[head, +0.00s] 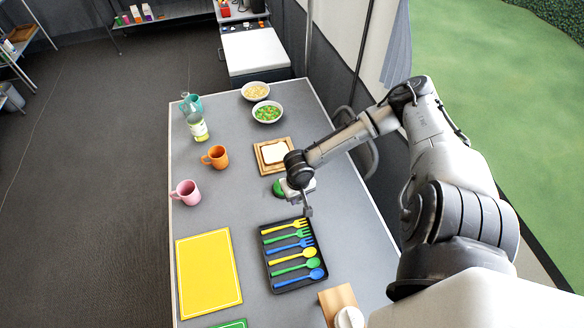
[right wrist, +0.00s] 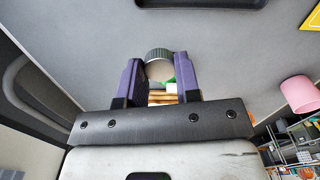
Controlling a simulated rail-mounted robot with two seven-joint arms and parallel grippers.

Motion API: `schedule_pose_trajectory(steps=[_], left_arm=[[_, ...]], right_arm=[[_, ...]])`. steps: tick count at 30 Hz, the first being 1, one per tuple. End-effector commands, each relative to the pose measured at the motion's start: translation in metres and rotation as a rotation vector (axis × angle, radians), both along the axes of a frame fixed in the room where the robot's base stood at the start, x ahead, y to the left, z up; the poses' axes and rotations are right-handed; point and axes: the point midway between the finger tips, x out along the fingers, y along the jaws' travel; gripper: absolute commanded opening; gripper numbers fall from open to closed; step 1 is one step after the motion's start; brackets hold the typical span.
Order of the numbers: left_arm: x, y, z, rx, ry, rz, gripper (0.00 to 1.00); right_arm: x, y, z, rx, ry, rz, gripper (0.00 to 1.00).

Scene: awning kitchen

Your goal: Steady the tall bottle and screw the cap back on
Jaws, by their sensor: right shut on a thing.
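The tall bottle (head: 198,129) is clear with a yellow-green label. It stands near the left edge of the table, in front of a teal mug, and its neck is hard to make out. My right gripper (head: 302,201) is over the table beside the bread board, well to the right of the bottle. The right wrist view shows its purple fingers (right wrist: 159,82) shut around a round, ribbed cap (right wrist: 158,55). A dark green round shape, likely the cap, shows beside the gripper in the head view (head: 278,187). My left gripper is out of view.
A bread board (head: 259,159), an orange mug (head: 215,157) and a pink mug (head: 186,193) stand around the middle. Two bowls (head: 267,112) are at the back. A black cutlery tray (head: 284,284) and yellow mat (head: 208,274) lie nearer. The table between mugs and tray is clear.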

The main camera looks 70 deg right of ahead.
Motion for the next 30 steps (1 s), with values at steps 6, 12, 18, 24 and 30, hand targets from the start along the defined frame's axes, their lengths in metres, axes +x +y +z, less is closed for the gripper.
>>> schedule_pose_trajectory(steps=[6, 12, 18, 24, 30], left_arm=[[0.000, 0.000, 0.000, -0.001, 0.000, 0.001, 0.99], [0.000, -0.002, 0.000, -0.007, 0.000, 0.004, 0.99], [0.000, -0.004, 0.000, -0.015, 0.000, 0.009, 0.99], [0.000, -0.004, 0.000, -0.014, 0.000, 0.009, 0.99], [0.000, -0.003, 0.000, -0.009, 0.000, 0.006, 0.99]], right_arm=[[0.051, 0.055, 0.022, 0.006, -0.013, 0.059, 0.09], [0.095, 0.108, 0.056, 0.002, -0.012, 0.163, 0.09], [0.135, 0.159, 0.105, -0.002, -0.010, 0.308, 0.09], [0.165, 0.204, 0.167, -0.004, -0.010, 0.479, 0.09], [0.181, 0.236, 0.227, -0.004, -0.006, 0.634, 0.09]])
